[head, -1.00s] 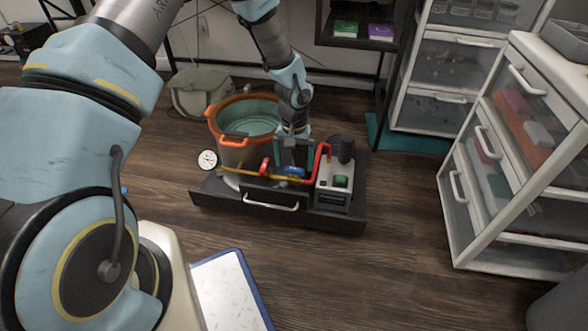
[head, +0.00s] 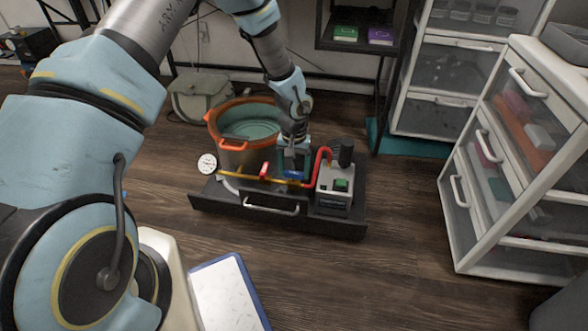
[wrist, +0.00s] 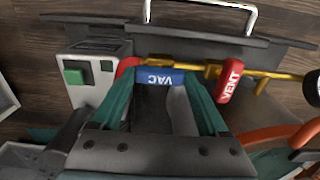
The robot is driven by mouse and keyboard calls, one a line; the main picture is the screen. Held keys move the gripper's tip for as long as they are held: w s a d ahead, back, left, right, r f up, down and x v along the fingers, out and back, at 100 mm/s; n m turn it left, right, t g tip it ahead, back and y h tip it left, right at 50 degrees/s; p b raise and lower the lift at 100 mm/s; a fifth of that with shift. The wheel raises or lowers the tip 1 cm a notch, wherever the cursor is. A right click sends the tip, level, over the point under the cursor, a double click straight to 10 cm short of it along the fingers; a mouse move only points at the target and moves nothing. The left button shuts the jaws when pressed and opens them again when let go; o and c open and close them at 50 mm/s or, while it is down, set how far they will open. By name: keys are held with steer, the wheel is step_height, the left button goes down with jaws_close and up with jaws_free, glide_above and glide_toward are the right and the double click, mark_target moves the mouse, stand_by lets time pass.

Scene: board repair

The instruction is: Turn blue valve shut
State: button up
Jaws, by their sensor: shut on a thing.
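The blue valve handle marked VAC (wrist: 158,77) lies roughly in line with the brass pipe in the wrist view. In the head view the blue handle (head: 292,175) shows partly below my gripper (head: 292,163). My gripper (wrist: 162,84) has its two teal fingers at the two ends of the blue handle and is shut on it. The handle's lettering appears upside down. The valve body under the handle is hidden.
A red VENT handle (wrist: 230,80) stands crosswise beside the blue one. A pump with a green switch (head: 341,186), a red hose (head: 318,166), a pressure gauge (head: 207,163) and an orange-rimmed pot (head: 233,148) crowd around the valve on a dark tray (head: 230,207).

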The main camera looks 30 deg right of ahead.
steer(key=c, duration=0.4)
steer(key=shift+o, duration=0.2)
steer(key=shift+r+m+p, duration=0.1)
steer(key=shift+m+p, duration=0.3)
steer(key=shift+p, duration=0.05)
steer(key=shift+r+m+p, duration=0.1)
steer(key=shift+m+p, duration=0.85)
steer(key=shift+m, duration=0.05)
steer(key=m+p, duration=0.3)
steer(key=m, duration=0.1)
steer(key=shift+m, duration=0.3)
steer(key=m+p, duration=0.3)
steer(key=m, duration=0.2)
steer(key=m+p, duration=0.2)
steer(key=m, duration=0.3)
steer(key=shift+f+m, duration=0.2)
steer(key=shift+m, duration=0.2)
